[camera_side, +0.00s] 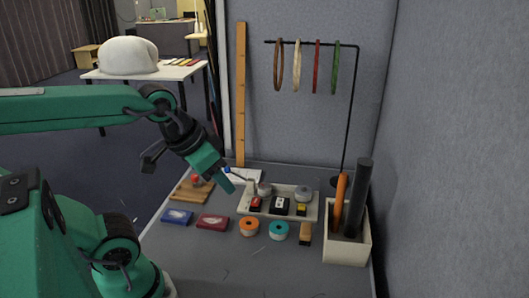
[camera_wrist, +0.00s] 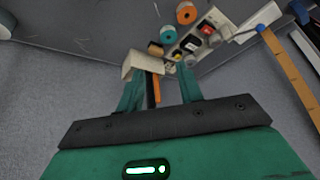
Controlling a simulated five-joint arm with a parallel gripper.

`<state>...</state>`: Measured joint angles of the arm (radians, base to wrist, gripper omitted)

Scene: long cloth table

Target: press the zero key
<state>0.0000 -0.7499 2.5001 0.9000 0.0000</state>
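No key with a readable zero shows in either view. A pale tray (camera_side: 314,214) on the table holds small blocks with dark parts: a red one (camera_side: 255,203), a white one (camera_side: 280,204) and a yellow one (camera_side: 300,208). Any marks on them are too small to read. The tray also shows in the wrist view (camera_wrist: 224,22). My gripper (camera_side: 225,182) is above the table, up and left of the tray, pointing down and right. In the wrist view my gripper (camera_wrist: 160,72) has its two green fingers apart with nothing held between them.
An orange roll (camera_side: 249,226), a teal roll (camera_side: 278,230) and a wooden block (camera_side: 305,232) stand before the tray. A white box (camera_side: 346,249) with tall rods is at right. Blue (camera_side: 177,216) and red (camera_side: 212,222) flat boxes lie left. The front table is clear.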

